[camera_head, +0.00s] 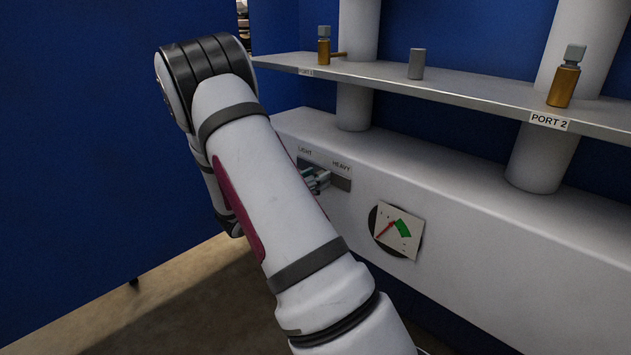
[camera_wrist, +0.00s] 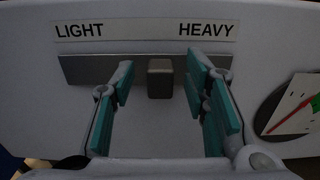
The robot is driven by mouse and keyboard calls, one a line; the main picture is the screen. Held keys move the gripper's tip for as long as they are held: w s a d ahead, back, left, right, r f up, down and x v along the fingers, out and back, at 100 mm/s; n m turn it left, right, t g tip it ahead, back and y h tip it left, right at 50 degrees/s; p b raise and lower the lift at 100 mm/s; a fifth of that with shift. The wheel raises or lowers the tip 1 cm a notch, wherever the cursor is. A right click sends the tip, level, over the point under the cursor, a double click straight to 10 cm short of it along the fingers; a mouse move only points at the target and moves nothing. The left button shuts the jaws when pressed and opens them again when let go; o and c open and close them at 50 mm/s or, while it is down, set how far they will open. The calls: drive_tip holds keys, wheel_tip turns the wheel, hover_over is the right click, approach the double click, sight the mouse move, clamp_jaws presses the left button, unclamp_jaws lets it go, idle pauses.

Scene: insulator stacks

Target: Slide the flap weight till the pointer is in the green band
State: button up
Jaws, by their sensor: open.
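In the wrist view the flap weight, a small dark grey block (camera_wrist: 160,78), sits on a grey rail (camera_wrist: 82,69) below the LIGHT and HEAVY label, near the rail's middle. My gripper (camera_wrist: 158,82) is open, one finger on each side of the block, with a visible gap to both. In the head view my gripper (camera_head: 316,180) is at the rail, and my arm and fingers hide most of the block. The dial (camera_head: 399,230) has a red pointer (camera_head: 385,231) directed to the lower left, outside the green band (camera_head: 403,228). The dial also shows partly in the wrist view (camera_wrist: 291,106).
A shelf (camera_head: 450,88) runs above the white housing (camera_head: 480,215). It bears two brass fittings (camera_head: 324,46) (camera_head: 564,84) and a grey cylinder (camera_head: 416,64). Thick white columns (camera_head: 543,155) stand behind the shelf. A blue panel (camera_head: 75,150) stands at left.

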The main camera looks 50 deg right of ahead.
sight(336, 176)
drive_tip(key=shift+d, duration=0.5)
clamp_jaws()
drive_tip(key=shift+s+a+p, duration=0.15)
drive_tip(key=shift+s+p, duration=0.2)
drive_tip(key=shift+s, duration=1.45)
unclamp_jaws()
drive_tip(key=shift+a, duration=0.1)
